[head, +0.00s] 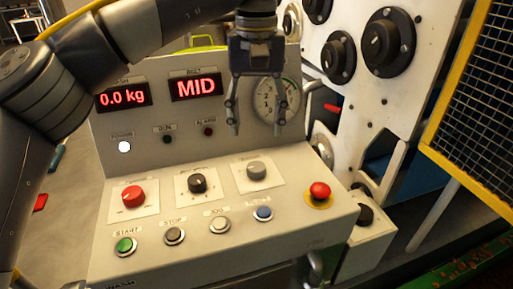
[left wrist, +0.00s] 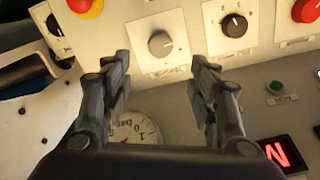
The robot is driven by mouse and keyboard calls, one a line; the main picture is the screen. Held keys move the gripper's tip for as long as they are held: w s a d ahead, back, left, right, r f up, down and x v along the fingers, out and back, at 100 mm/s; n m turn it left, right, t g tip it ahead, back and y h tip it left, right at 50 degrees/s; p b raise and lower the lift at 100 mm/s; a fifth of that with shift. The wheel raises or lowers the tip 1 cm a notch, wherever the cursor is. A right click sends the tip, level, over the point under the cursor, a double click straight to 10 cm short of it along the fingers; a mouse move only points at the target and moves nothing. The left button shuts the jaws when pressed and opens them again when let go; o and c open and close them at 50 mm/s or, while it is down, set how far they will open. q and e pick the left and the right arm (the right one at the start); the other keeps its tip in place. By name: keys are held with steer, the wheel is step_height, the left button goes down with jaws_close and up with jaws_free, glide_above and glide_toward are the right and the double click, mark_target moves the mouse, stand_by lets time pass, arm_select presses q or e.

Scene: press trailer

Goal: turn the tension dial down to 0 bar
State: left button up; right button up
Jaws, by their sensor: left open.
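A grey knob (head: 256,170) sits on a white square plate at the right of the knob row on the sloped panel. Its label is too blurred to read. It also shows in the left wrist view (left wrist: 160,44), beyond and between my fingertips. A round gauge (head: 265,102) is on the upright panel above it; the left wrist view shows this gauge (left wrist: 134,130), marked "bar" and partly hidden by my gripper. I cannot read its needle. My left gripper (head: 257,112) is open and empty, above the grey knob and apart from it. My right gripper is not in view.
A black knob (head: 197,183) and a red knob (head: 132,196) stand left of the grey knob. A red mushroom button (head: 319,191) is to its right. Several push buttons line the front. Displays read 0.0 kg and MID. A yellow-framed mesh guard (head: 480,110) is far right.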

arm_select(q)
glide_above(257, 166)
step_height(257, 166, down, 4)
steer(key=shift+s+a+f, duration=0.1)
steer(key=shift+s+f, duration=0.05)
steer(key=shift+f, duration=0.05)
steer(key=f, duration=0.5)
steer(key=shift+w+f, duration=0.2)
steer(key=shift+f, duration=0.15)
steer(key=shift+c, duration=0.5)
steer(key=c, duration=1)
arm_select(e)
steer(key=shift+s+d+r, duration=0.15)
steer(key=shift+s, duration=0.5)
